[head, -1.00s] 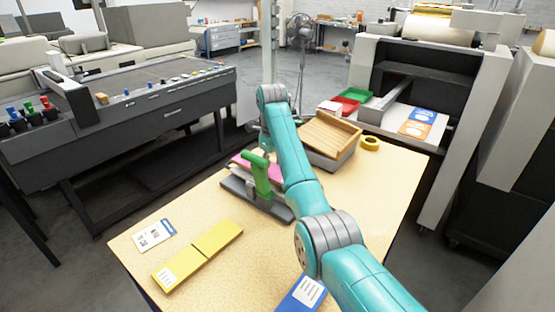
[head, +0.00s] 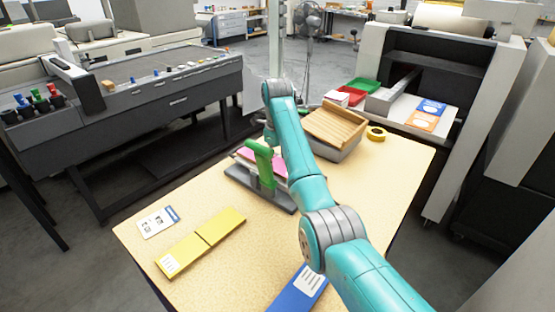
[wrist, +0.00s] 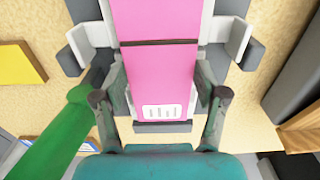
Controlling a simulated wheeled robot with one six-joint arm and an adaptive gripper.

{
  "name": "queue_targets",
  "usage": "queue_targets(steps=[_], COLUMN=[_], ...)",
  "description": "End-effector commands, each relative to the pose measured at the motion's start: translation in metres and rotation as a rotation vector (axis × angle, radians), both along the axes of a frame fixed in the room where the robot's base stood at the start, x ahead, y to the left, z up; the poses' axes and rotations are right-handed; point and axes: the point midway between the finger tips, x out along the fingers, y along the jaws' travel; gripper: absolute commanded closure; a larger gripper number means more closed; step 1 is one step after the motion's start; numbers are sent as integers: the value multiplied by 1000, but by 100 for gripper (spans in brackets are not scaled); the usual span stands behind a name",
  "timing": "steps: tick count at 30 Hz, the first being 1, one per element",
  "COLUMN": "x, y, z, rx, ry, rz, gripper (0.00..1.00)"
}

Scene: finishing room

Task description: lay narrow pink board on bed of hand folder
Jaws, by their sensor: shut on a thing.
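The narrow pink board (wrist: 155,75) has a dark line across it and a white label near its close end. In the wrist view my gripper (wrist: 160,85) has a finger at each long side of it and is shut on it. The board lies lengthwise over the grey bed of the hand folder, between pale side guides; I cannot tell whether it touches the bed. The hand folder (head: 240,175) has a green handle (head: 262,160), also at left in the wrist view (wrist: 50,140). In the head view the handle and my arm partly hide the pink board (head: 279,168).
A yellow board (head: 215,232), a printed card (head: 158,222) and a blue board (head: 295,292) lie on the table's near part. A grey bin with a slatted wooden top (head: 336,125) and a yellow tape roll (head: 376,134) are at the back. The table's right side is clear.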

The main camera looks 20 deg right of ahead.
Motion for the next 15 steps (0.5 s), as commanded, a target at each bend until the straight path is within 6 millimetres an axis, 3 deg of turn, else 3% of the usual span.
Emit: queue_targets(steps=[12,13,15], x=[0,0,0], y=[0,0,0], z=[0,0,0], rx=[0,0,0], ry=[0,0,0], rz=[0,0,0], gripper=[63,26,8])
